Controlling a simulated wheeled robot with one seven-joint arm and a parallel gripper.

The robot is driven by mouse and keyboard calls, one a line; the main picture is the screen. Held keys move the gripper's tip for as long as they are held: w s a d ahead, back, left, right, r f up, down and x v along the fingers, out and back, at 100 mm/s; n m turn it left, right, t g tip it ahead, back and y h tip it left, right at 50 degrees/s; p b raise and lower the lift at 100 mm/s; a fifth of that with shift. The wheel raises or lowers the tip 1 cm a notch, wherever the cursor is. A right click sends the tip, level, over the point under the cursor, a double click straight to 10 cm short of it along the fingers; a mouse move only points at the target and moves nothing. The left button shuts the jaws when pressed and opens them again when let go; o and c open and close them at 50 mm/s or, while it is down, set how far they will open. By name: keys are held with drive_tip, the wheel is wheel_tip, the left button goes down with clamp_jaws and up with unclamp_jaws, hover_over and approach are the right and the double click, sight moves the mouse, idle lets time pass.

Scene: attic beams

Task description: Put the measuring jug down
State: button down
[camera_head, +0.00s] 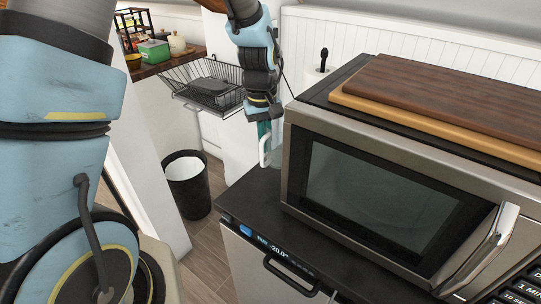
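The measuring jug (277,154) looks clear and pale green, with a white loop handle (263,151) on its left side. It is just left of the microwave, which hides part of it. My gripper (264,130) points down from above, with its fingers at the top of the jug near the handle. The fingers are small and partly merged with the jug, so I cannot tell whether they are closed on it. I also cannot tell whether the jug's base touches the dark top (254,197) of the freezer below.
A steel microwave (298,160) with wooden boards (455,95) on it fills the right. A black bin (187,187) stands on the floor at left. Behind are a wire rack (208,88) and a wooden shelf (150,70) with kitchen items. Bare freezer top lies before the microwave.

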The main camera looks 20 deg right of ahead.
drive_tip(key=shift+f+p, duration=0.6)
drive_tip(key=shift+f, duration=1.85)
drive_tip(key=shift+f, duration=0.15)
drive_tip(key=c, duration=1.1)
unclamp_jaws()
wheel_tip(320, 180, up, 12)
drive_tip(key=b, duration=0.3)
drive_tip(key=shift+t, duration=0.4)
drive_tip(key=w+a, duration=0.1)
drive_tip(key=a, duration=0.4)
drive_tip(key=w+a, duration=0.1)
drive_tip(key=a, duration=0.5)
drive_tip(key=w+a, duration=0.1)
drive_tip(key=a, duration=0.5)
drive_tip(key=shift+w, duration=0.2)
drive_tip(key=shift+t, duration=0.4)
drive_tip(key=s+a, duration=0.1)
drive_tip(key=a, duration=0.3)
drive_tip(key=s+a, duration=0.1)
drive_tip(key=a, duration=0.3)
drive_tip(key=s+a+f, duration=0.1)
drive_tip(key=a, duration=0.4)
drive_tip(key=shift+s, duration=0.4)
